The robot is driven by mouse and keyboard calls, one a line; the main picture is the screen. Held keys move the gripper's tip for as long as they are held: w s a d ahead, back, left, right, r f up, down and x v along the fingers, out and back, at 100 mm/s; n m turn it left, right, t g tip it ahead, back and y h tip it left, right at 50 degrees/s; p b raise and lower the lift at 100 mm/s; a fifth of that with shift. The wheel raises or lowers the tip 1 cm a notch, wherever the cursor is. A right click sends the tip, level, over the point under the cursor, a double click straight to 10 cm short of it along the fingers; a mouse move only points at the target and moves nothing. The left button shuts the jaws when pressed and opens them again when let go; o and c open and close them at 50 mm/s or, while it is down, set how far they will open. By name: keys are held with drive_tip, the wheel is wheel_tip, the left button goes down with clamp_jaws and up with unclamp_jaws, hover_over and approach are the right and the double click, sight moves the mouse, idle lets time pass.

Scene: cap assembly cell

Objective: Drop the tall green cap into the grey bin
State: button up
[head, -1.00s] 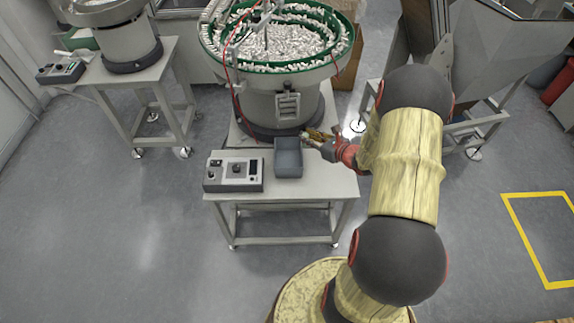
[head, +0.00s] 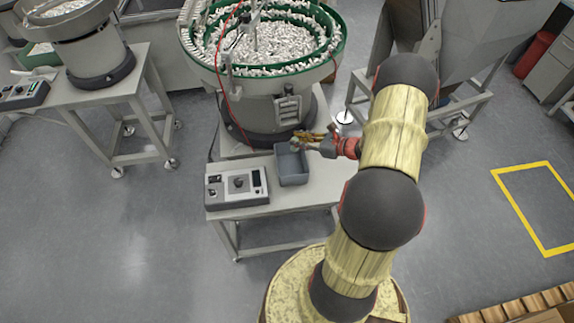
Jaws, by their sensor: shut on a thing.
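The grey bin (head: 293,178) is a small open-topped box on the light table below the large bowl feeder. Its visible inside looks empty. My gripper (head: 298,145) comes in from the right, with its tip over the far rim area of the bin. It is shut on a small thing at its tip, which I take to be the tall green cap. The cap is too small and too much covered by the fingers for its shape or colour to show clearly.
A control box (head: 238,185) stands left of the bin on the table (head: 315,190). The bowl feeder (head: 265,105), full of pale parts, rises just behind the bin and gripper. A second feeder (head: 90,45) stands at the left.

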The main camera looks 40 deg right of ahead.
wheel_tip(320, 180, down, 6)
drive_tip(key=b, duration=0.3)
drive_tip(key=shift+r+b, duration=0.2)
drive_tip(key=shift+b, duration=0.2)
drive_tip(key=o, duration=0.7)
drive_tip(key=shift+o, duration=0.7)
drive_tip(key=v, duration=1.2)
